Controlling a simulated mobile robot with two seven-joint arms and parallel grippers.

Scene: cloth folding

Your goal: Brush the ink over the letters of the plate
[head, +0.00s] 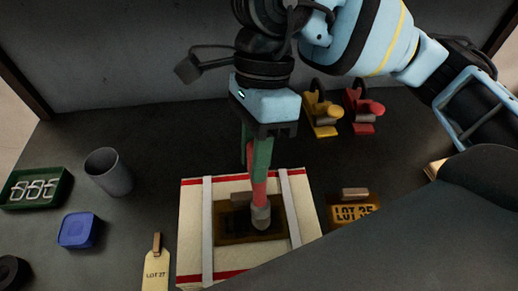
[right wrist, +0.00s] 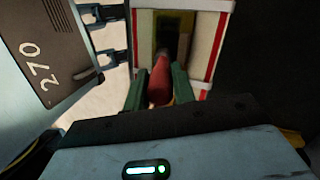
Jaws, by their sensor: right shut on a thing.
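My right gripper (head: 257,160) points down, its green fingers shut on a brush with a red handle (head: 259,192) and a grey round head. The brush is upright, and its head is over the right half of a dark brass plate (head: 228,228), seeming to touch it. The plate lies on a cream box (head: 192,222) with red edges, between two pale straps. Its letters are too dark to read and partly hidden by the brush. The brush's red handle also shows between the fingers in the right wrist view (right wrist: 160,85). My left gripper is not in view.
A second plate reading LOT 35 (head: 355,212) lies right of the box. A LOT 27 tag (head: 155,272), grey cup (head: 108,172), blue container (head: 78,230) and green tray (head: 36,188) are on the left. Yellow (head: 322,115) and red (head: 363,110) clamp-like tools stand behind.

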